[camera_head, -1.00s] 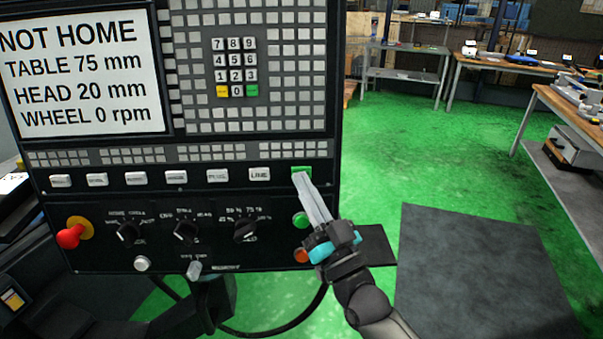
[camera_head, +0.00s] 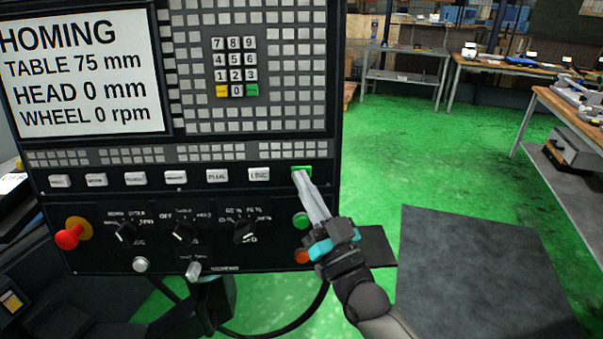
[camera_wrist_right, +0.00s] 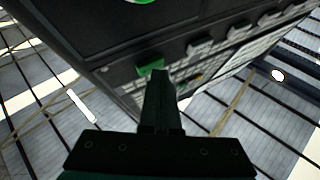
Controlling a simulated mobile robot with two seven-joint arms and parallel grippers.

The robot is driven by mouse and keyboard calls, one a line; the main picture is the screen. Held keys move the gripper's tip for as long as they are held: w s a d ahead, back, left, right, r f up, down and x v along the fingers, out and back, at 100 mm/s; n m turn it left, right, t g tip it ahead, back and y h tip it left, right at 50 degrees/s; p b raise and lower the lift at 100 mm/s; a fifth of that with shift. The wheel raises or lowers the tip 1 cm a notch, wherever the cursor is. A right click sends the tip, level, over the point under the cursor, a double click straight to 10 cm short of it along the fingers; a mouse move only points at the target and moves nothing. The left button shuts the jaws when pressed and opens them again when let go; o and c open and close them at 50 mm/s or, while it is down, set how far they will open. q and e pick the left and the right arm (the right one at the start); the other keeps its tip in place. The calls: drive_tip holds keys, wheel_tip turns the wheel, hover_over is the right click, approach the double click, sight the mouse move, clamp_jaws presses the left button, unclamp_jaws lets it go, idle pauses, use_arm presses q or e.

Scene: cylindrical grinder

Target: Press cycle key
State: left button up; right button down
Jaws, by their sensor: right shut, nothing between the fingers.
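The control panel (camera_head: 290,215) fills the left of the head view, with a row of white keys that ends at the right in a green key (camera_head: 301,169). My right gripper (camera_head: 302,178) is shut and empty, its fingertips at the lower edge of the green key. In the right wrist view the shut fingers (camera_wrist_right: 160,75) reach up to the green key (camera_wrist_right: 150,67); I cannot tell contact from a tiny gap. The screen (camera_head: 80,72) reads HOMING, TABLE 75 mm, HEAD 0 mm, WHEEL 0 rpm. My left gripper is not in view.
Below the green key are a round green button (camera_head: 301,220) and an orange-red button (camera_head: 302,256). A red emergency knob (camera_head: 70,236) and rotary knobs sit on the lower panel. A dark mat (camera_head: 480,275) lies on the green floor, with workbenches (camera_head: 560,110) behind.

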drive_tip(key=shift+s, duration=0.15)
drive_tip(key=shift+s+r+p, duration=0.1)
drive_tip(key=shift+s+p, duration=0.5)
drive_tip(key=shift+s, duration=0.1)
drive_tip(key=s+p, duration=0.2)
drive_tip(key=s, duration=0.1)
drive_tip(key=s+r+p, duration=0.1)
drive_tip(key=s, duration=0.1)
drive_tip(key=shift+d, duration=0.25)
drive_tip(key=shift+w, duration=0.1)
